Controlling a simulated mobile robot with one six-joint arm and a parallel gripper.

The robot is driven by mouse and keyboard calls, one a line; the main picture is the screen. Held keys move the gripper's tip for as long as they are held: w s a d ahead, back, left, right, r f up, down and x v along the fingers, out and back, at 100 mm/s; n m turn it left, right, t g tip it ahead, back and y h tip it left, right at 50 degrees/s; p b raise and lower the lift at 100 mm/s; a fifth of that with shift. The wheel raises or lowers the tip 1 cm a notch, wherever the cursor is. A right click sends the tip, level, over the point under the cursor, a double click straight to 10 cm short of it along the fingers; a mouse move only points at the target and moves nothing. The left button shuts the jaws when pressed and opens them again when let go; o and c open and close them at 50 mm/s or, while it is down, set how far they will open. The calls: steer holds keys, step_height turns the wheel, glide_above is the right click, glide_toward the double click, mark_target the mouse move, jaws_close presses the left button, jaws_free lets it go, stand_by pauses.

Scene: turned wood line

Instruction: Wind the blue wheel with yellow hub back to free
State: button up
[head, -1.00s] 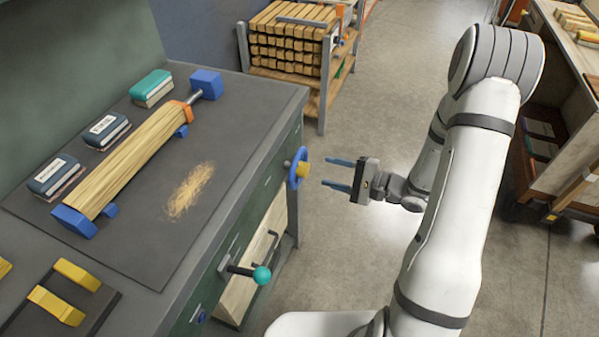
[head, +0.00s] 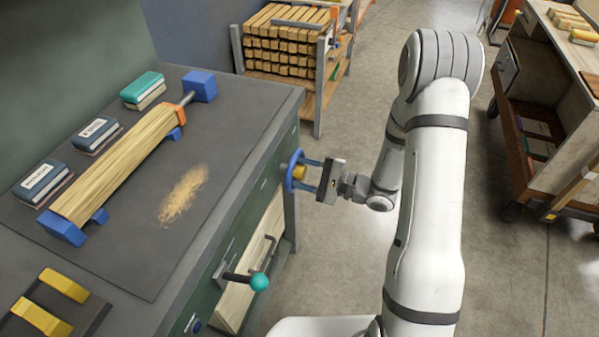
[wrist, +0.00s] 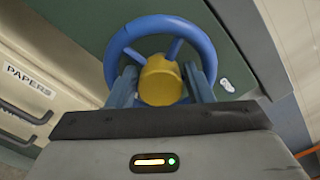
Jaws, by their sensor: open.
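The blue wheel (head: 290,170) with its yellow hub (head: 300,172) is mounted on the bench's side, near its far right corner. In the wrist view the blue rim (wrist: 119,42) shows as a ring with spokes, and the yellow hub (wrist: 160,80) sits at its centre. My gripper (head: 308,175) is open at the wheel. Its two blue fingers stand on either side of the yellow hub, with small gaps seeming to show in the wrist view (wrist: 160,88). I cannot tell whether the fingertips touch the spokes.
A teal-knobbed crank handle (head: 259,282) sticks out from the bench side, nearer than the wheel. The bench top (head: 215,235) holds a clamped wooden piece (head: 118,165). A lumber rack (head: 287,50) stands behind. Open floor (head: 335,265) lies right of the bench.

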steer(key=shift+c, duration=0.5)
steer(key=c, duration=0.6)
